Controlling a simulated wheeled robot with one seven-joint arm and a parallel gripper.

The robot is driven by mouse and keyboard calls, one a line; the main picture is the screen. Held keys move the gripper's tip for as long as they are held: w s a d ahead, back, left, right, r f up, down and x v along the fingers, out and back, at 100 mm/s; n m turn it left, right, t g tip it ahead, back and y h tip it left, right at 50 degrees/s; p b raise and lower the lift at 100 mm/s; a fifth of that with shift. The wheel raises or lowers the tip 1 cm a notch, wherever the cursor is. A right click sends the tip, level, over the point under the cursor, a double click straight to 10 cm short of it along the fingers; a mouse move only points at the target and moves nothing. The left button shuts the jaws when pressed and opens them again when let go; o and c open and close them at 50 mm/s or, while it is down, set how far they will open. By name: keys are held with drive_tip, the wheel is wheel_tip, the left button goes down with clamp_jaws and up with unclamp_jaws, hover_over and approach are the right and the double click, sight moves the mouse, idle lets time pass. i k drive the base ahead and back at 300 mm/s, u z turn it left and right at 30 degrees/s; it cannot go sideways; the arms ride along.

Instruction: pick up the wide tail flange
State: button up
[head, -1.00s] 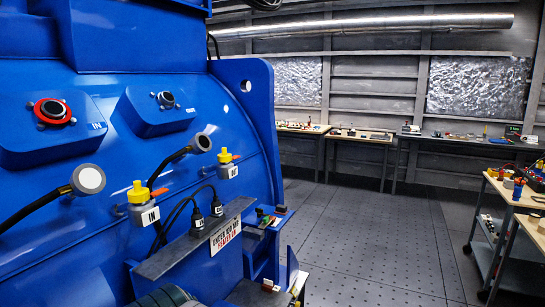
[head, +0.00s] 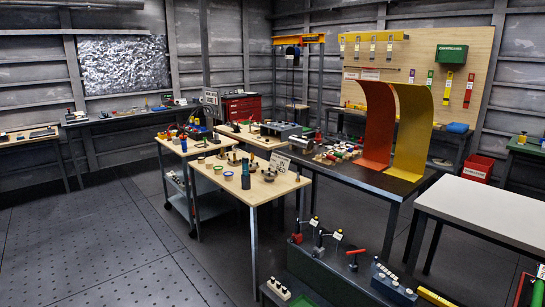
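I cannot make out the wide tail flange for certain. Several small round parts and cups sit on the light wooden table (head: 283,190) in the middle of the head view, too small to tell apart. One is a wide, low, round metal-looking piece (head: 269,175) near the table's middle. A dark upright bottle-like thing (head: 245,174) stands beside it, to its left. A small sign (head: 280,162) stands behind the round piece. My gripper is not in view.
A trolley (head: 190,149) stands left of the wooden table. A dark table with curved red (head: 375,130) and yellow (head: 412,130) sheets stands behind and right. A low dark bench (head: 325,272) with levers is at the front. Open floor (head: 100,240) lies on the left.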

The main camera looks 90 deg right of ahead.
sight(225, 157)
drive_tip(key=z, duration=2.2)
drive_tip(key=i, duration=1.7)
drive_tip(key=u, duration=0.45)
drive_tip(key=i, duration=1.55)
drive_tip(key=z, duration=0.35)
drive_tip(key=i, duration=1.65)
drive_tip(key=z, duration=1)
drive_tip(key=i, duration=1.05)
drive_tip(key=z, duration=0.35)
